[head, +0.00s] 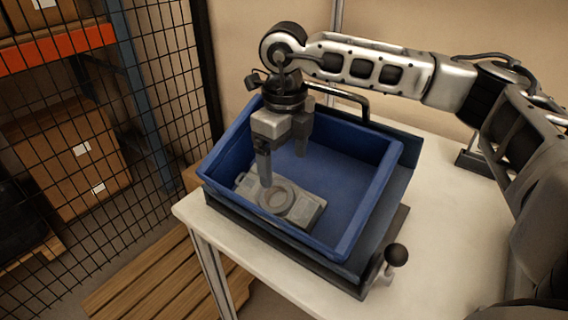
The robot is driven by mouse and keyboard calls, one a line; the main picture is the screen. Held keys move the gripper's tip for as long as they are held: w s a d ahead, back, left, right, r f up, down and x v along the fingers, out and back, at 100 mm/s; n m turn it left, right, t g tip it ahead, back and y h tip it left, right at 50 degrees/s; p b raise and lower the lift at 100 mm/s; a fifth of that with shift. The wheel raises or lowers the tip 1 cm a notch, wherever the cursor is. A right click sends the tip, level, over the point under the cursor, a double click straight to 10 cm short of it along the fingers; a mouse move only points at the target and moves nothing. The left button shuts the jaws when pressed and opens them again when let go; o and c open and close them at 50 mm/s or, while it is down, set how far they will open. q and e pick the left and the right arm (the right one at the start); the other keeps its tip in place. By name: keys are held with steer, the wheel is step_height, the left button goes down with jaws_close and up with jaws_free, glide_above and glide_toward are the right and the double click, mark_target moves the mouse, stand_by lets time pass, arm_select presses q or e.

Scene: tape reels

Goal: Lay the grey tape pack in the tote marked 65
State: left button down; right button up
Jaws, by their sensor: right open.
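The grey tape pack (303,212), a flat block with a round ring on top, lies inside a blue tote (372,208), on its floor near the front wall. My right gripper (283,168) points down into the tote with its jaws apart. One finger overlaps the pack's far left part in the picture; I cannot tell whether it touches. The gripper hides part of the pack and of the tote floor. No number shows on the tote from here. My left gripper is not in view.
The tote sits tilted on a dark stand with a black knob (397,254), on a white table (440,240). A black mesh fence (165,80) stands at left, with shelved cardboard boxes (75,150) behind. A wooden pallet (150,280) lies on the floor. The table's right side is mostly clear.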

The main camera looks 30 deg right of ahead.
step_height(320, 180, up, 10)
steer(key=shift+r+b, duration=0.2)
steer(key=shift+b, duration=0.25)
